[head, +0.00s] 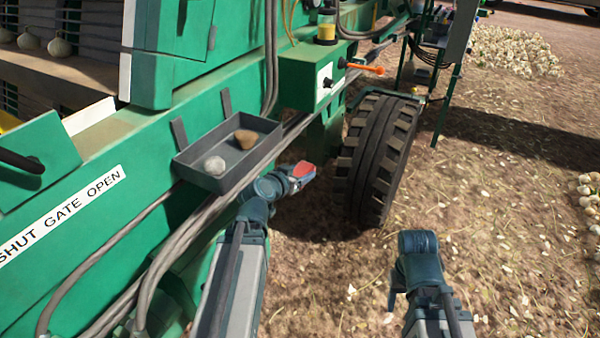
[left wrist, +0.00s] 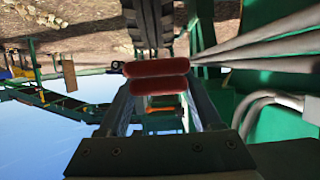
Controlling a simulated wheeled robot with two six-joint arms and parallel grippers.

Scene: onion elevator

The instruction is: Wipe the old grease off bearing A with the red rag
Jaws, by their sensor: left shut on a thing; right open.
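My left gripper (head: 300,171) is shut on the red rag (head: 304,169), in front of the green machine's side and left of the black tyre. The rag also shows in the left wrist view (left wrist: 158,77) as two red rolls across the fingertips. My right gripper (head: 393,292) is open, low and to the right, over the straw-covered ground; its fingers are mostly hidden by its wrist. I cannot make out bearing A or its grease in either view.
A grey tray (head: 188,159) on the machine holds a pale round lump (head: 214,165) and a brown lump (head: 246,139). A big tyre (head: 374,158) stands right of my left gripper. Grey hoses (head: 182,235) run along the machine. Open ground lies right.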

